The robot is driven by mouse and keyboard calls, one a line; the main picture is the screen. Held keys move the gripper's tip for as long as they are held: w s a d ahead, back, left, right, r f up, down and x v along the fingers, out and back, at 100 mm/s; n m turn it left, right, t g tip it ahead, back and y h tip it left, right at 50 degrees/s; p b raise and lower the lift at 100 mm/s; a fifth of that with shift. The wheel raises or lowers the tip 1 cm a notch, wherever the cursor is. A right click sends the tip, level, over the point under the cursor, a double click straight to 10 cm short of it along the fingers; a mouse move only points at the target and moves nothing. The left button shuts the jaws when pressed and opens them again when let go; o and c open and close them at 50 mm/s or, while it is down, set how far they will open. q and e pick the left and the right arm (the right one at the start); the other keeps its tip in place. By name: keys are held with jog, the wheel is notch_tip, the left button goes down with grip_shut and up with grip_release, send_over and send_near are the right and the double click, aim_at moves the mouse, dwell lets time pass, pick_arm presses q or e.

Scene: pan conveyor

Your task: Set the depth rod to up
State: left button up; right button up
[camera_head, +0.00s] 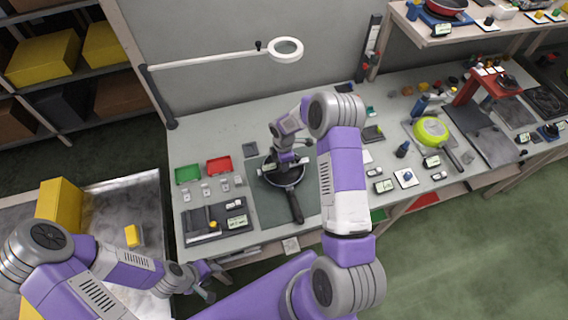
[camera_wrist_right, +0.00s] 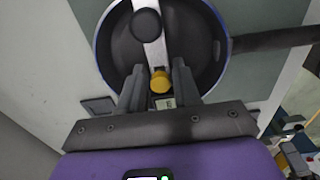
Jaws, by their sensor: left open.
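A black frying pan lies on the dark mat with its handle (camera_head: 295,207) toward the front. In the right wrist view the pan (camera_wrist_right: 205,60) fills the top, and a pale metal bar (camera_wrist_right: 150,35) reaches into it. A yellow knob (camera_wrist_right: 160,82) sits below the bar's end, with a small display (camera_wrist_right: 167,103) under it. I cannot make out the depth rod for certain. My right gripper (camera_head: 287,160) is over the pan; its fingers (camera_wrist_right: 160,75) stand either side of the knob, contact unclear. My left gripper (camera_head: 207,286) is open and empty near the bench's front left corner.
A green tray (camera_head: 188,174) and red tray (camera_head: 219,166) stand left of the pan. A fixture with a yellow part (camera_head: 213,224) is at the front left. A ring lamp (camera_head: 285,49) overhangs the back.

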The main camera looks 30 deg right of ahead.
jog(key=shift+c, duration=0.5)
jog(key=shift+c, duration=1.2)
jog(key=shift+r, duration=0.2)
jog(key=shift+r+p, duration=1.05)
jog(key=shift+r, duration=0.85)
jog(key=o, duration=0.4)
